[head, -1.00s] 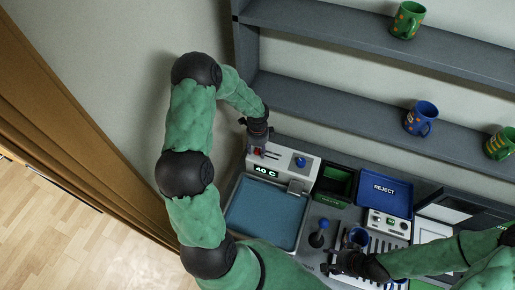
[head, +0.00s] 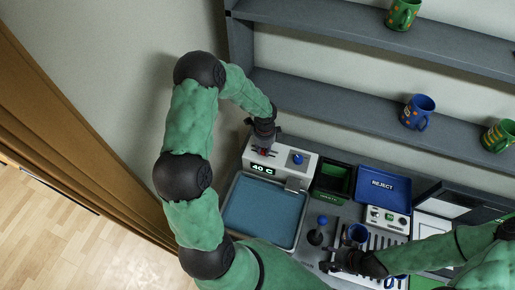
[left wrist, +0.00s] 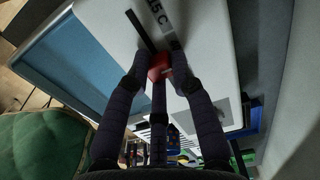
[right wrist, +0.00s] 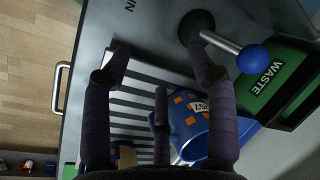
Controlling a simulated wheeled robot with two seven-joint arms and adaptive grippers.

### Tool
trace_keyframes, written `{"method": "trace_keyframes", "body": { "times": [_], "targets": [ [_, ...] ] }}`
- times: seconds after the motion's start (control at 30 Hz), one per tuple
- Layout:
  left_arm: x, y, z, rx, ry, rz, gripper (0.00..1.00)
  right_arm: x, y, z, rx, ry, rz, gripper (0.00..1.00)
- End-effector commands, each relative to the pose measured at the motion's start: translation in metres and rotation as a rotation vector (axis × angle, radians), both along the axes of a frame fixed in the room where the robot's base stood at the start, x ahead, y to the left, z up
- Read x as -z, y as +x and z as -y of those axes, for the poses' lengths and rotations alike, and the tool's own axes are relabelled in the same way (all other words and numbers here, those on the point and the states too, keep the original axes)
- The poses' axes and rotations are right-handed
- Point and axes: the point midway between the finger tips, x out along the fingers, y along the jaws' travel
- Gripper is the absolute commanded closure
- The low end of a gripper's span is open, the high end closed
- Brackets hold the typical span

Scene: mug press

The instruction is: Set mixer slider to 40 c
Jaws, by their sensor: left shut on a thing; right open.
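The white mixer box (head: 304,168) stands behind a blue tray in the head view. Its lit display (head: 263,168) reads 40 C. My left gripper (head: 264,143) reaches down to the top of the box and is shut on the red slider knob (left wrist: 160,66). The fingers hide part of the scale. My right gripper (head: 328,265) is open, beside a blue mug (head: 357,233); the right wrist view shows this mug with orange squares (right wrist: 190,118).
A blue-knobbed lever (right wrist: 240,55) stands close to my right gripper. A green WASTE bin (head: 333,184) and a blue REJECT tray (head: 384,186) lie right of the mixer. The blue-floored tray (head: 264,212) is empty. Shelves with mugs (head: 418,111) rise behind.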

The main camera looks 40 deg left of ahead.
Motion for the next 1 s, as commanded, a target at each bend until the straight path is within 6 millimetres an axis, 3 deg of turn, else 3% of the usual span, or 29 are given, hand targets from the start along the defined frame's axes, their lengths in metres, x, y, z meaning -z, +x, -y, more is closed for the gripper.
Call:
{"method": "trace_keyframes", "body": {
  "times": [0.2, 0.23, 0.3, 0.73, 1.0],
  "targets": [
    [0.0, -0.001, 0.0, -0.001, -0.001, -0.003, 1.0, -0.001, 0.0, 0.0, 0.0, 0.0, 0.0, 0.42],
    [0.0, -0.001, 0.0, -0.001, -0.001, -0.003, 0.68, -0.001, 0.0, 0.0, 0.0, 0.0, 0.0, 0.42],
    [0.0, -0.001, 0.0, -0.001, -0.001, -0.003, 0.51, -0.001, 0.0, 0.0, 0.0, 0.0, 0.0, 0.42],
    [-0.007, 0.0, -0.001, 0.0, 0.001, 0.001, 0.51, -0.001, 0.0, 0.0, 0.0, 0.0, 0.001, 0.42],
    [-0.053, 0.001, -0.001, -0.001, 0.002, 0.004, 0.51, -0.001, 0.0, 0.0, 0.0, 0.0, 0.0, 0.42]
  ]
}}
